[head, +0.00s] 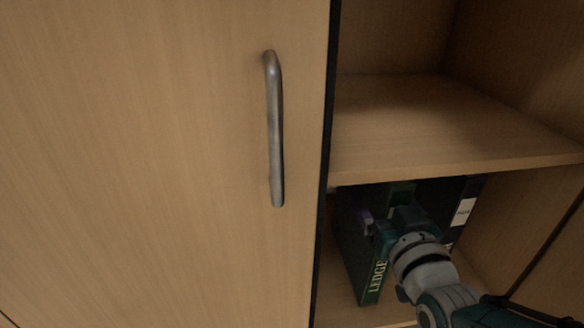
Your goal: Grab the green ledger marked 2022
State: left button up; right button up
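A dark green ledger (358,252) stands upright in the lower compartment of the open cabinet, close to the left side. Pale letters reading "LEDGE" run up its spine; the rest of the word is covered by my arm, and no year can be read. My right gripper (378,226) reaches in from the lower right and is at the ledger's upper part, in front of it. Its fingers are dark and partly hidden, so I cannot tell whether they are open or closed on the ledger. My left gripper is out of view.
A dark binder with a white label (464,211) stands right of the ledger, partly behind my arm. A wooden shelf (440,125) lies close above both. A closed door with a metal handle (275,130) fills the left. The upper compartment's visible part is empty.

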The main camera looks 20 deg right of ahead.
grip_shut()
dwell(0.5)
dwell(0.7)
jog(key=shift+r, duration=0.15)
